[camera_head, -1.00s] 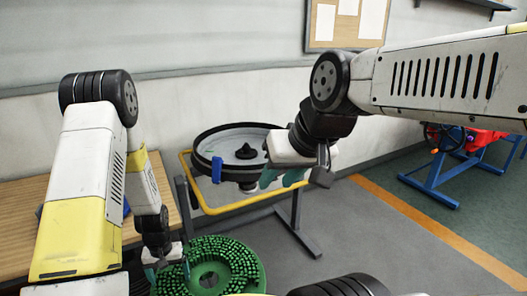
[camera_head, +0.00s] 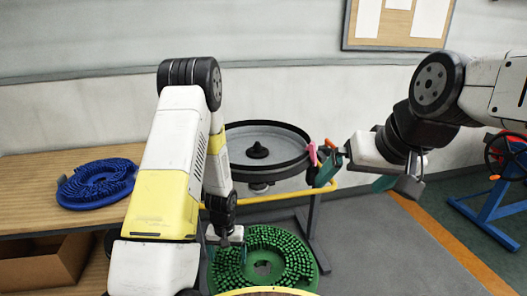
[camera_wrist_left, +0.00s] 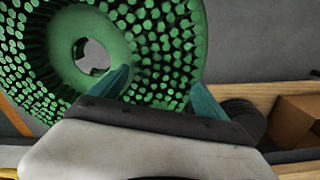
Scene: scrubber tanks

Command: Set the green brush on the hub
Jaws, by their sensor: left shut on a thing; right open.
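The green brush (camera_head: 285,246) is a round disc with bristles facing up and a hole in its middle. My left gripper (camera_head: 226,240) is shut on its left rim in the head view. The left wrist view shows the brush (camera_wrist_left: 165,45) large, with the teal fingers (camera_wrist_left: 162,92) at its edge. The hub (camera_head: 258,151) is a black cone in the middle of a round grey pan with a black rim (camera_head: 300,165), beyond the brush. My right gripper (camera_head: 352,174) is open and empty, just right of the pan.
A blue brush (camera_head: 97,183) lies on the wooden bench (camera_head: 30,215) at the left, with a cardboard box (camera_head: 45,262) below. A yellow rail (camera_head: 270,198) runs in front of the pan. Pink and red parts (camera_head: 313,153) show at the pan's right rim. A blue stand (camera_head: 485,205) is at the right.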

